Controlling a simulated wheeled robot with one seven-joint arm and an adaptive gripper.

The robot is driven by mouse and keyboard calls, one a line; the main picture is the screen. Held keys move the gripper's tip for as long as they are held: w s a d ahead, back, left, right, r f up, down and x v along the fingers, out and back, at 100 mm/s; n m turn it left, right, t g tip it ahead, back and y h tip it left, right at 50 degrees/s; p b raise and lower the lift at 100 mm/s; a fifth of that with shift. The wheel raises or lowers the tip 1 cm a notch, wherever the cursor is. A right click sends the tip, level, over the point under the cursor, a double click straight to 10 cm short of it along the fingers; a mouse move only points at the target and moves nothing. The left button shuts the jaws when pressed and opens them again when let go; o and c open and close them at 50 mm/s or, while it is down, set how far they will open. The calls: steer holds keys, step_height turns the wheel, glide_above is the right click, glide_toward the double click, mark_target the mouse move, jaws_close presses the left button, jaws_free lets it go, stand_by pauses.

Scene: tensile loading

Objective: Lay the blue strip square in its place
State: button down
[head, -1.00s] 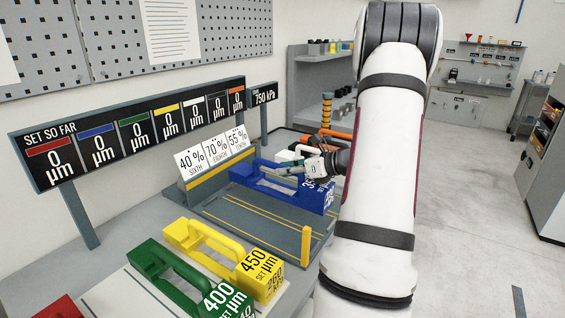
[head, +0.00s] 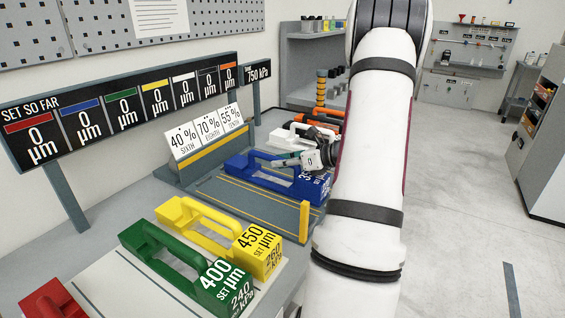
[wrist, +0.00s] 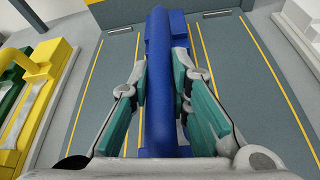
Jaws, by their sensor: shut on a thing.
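The blue strip (head: 250,170), a long bar with a raised handle and a labelled block at its right end, is over the grey bed with yellow lines (head: 240,207). My gripper (head: 284,162) is shut on its handle. In the wrist view the blue strip (wrist: 160,100) runs between the teal finger pads of my gripper (wrist: 160,70), roughly parallel to the yellow lines. I cannot tell whether its underside touches the bed. Part of its label is hidden by my arm.
The yellow strip (head: 182,210) and green strip (head: 145,240) stand in front of the bed, with a red one (head: 50,303) at the lower left. A yellow post (head: 304,222) rises at the bed's near right corner. Percentage cards (head: 208,132) stand behind. A white strip (head: 290,135) lies beyond.

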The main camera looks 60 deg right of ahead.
steer(key=shift+f, duration=0.1)
steer(key=c, duration=1.4)
jaws_free()
steer(key=shift+f, duration=0.15)
steer(key=shift+s, duration=0.1)
steer(key=v, duration=1.2)
